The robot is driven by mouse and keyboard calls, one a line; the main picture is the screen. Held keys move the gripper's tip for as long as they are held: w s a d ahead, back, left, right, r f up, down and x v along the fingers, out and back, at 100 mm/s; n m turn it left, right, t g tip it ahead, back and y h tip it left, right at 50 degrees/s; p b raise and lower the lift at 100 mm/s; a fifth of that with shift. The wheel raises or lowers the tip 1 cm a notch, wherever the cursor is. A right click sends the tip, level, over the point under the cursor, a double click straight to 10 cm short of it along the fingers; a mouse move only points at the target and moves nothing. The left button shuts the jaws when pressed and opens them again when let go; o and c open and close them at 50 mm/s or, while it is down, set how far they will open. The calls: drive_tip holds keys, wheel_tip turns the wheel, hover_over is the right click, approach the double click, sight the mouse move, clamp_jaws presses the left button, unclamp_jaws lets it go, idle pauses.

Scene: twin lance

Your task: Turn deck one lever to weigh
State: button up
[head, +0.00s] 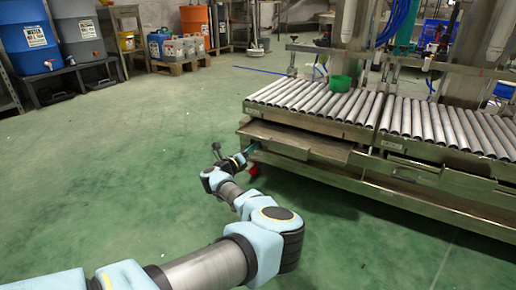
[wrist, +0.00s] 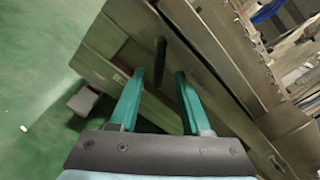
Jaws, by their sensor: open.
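In the wrist view a dark, slim lever (wrist: 160,58) stands out from the metal deck frame (wrist: 120,45). My gripper (wrist: 160,76) has two teal fingers, which are apart with nothing held between them. The lever lies just ahead of the gap between the fingertips; I cannot tell whether its near end is between them. In the head view my gripper (head: 250,148) is at the left end of the steel roller deck (head: 290,136), below the rollers. The lever is not discernible there. I cannot read which lever position is marked weigh.
A red object (head: 253,170) shows under the deck's left corner. The green floor between is clear.

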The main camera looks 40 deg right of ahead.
drive_tip(key=shift+b+x, duration=0.9)
drive_tip(key=shift+x, duration=1.55)
clamp_jaws()
